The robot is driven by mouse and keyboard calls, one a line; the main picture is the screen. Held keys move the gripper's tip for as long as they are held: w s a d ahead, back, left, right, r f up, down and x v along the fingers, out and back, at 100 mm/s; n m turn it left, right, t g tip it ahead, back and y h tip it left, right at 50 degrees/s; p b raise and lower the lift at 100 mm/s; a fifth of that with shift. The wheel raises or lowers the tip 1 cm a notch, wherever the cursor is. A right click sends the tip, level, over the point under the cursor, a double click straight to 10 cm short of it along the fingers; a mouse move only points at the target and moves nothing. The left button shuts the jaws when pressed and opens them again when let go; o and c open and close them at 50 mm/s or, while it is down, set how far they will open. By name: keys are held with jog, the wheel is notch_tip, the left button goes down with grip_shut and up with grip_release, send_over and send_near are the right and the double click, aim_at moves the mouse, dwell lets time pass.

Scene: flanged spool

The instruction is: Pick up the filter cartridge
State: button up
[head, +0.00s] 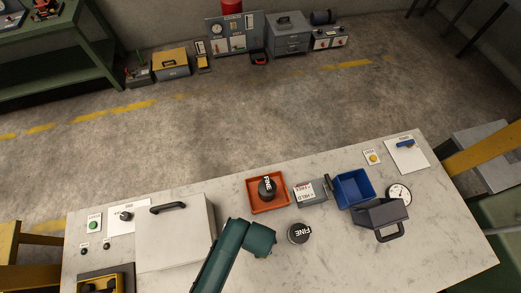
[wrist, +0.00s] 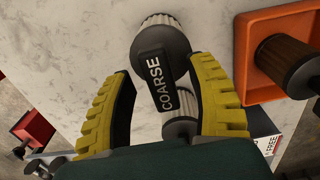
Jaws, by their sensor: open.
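My gripper (wrist: 160,67) has yellow ribbed fingers with dark inner pads, spread apart in the wrist view. Between them is a pale pleated filter cartridge (wrist: 182,130) with a dark part lettered COARSE. A pale pleated piece with a rounded dark flange shows just beyond it; I cannot tell whether both are one thing. No finger clearly grips it. In the head view, a dark cap lettered FINE (head: 299,233) stands on the table, right of my teal arm end. My fingers are hidden there.
Behind the cartridge, a grey labelled box (head: 310,192), a blue bin (head: 352,187) and a dark handled box (head: 381,217) stand close together. A round gauge (head: 399,194) lies to the right. A large pale handled case (head: 175,232) is left of my arm. The front right table is bare.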

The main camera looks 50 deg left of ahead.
jog(key=shift+f, duration=0.3)
grip_shut()
dwell(0.3)
